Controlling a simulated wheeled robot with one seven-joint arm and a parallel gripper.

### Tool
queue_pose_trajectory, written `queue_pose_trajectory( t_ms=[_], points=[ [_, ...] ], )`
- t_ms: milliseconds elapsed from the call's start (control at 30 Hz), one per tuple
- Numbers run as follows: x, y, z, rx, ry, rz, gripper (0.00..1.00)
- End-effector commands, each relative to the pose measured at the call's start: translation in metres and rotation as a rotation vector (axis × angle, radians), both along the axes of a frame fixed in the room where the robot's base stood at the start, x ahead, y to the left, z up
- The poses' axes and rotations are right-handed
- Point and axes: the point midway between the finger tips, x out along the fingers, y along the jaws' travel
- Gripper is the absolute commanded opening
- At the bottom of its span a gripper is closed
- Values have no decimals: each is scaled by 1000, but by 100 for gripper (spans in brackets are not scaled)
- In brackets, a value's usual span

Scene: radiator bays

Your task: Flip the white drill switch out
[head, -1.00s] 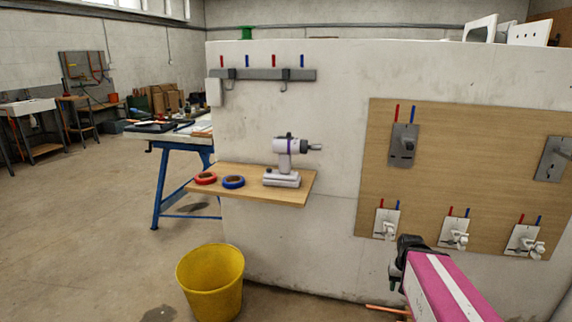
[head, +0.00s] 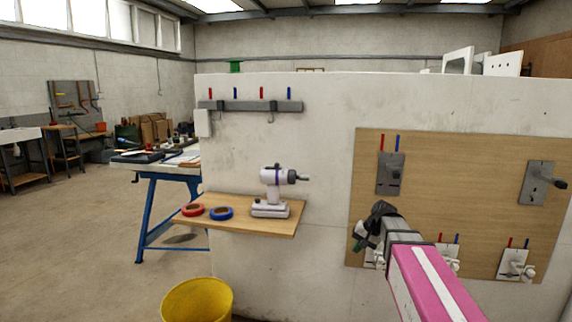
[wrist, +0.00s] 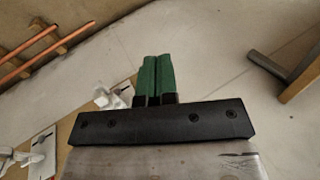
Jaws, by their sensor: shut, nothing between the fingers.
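The white drill (head: 273,195) stands upright on a wooden wall shelf (head: 240,226), its grey chuck pointing right. It has a purple band, and its switch is too small to make out. My gripper (head: 361,241) is to the right of the drill and lower in the head view, clearly apart from it, in front of the board's lower left corner. In the wrist view its green fingers (wrist: 155,78) are together with nothing between them. The drill cannot be made out in the wrist view.
A red tape roll (head: 192,210) and a blue tape roll (head: 221,213) lie left of the drill. A wooden board (head: 450,195) with several valve fittings is on the right. A yellow bucket (head: 197,301) stands below the shelf. Copper pipes (wrist: 40,42) show in the wrist view.

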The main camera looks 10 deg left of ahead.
Motion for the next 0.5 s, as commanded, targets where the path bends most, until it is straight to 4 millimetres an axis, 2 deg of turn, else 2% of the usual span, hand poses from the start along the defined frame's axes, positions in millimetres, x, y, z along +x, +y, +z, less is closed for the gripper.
queue_pose_trajectory(
  t_ms=[33,200,367,500],
  points=[
    [14,11,17,34,-5,2,0],
    [39,43,73,148,-7,17,0],
    [58,73,130,253,-5,41,0],
    [70,99,183,344,-1,73,0]
  ],
)
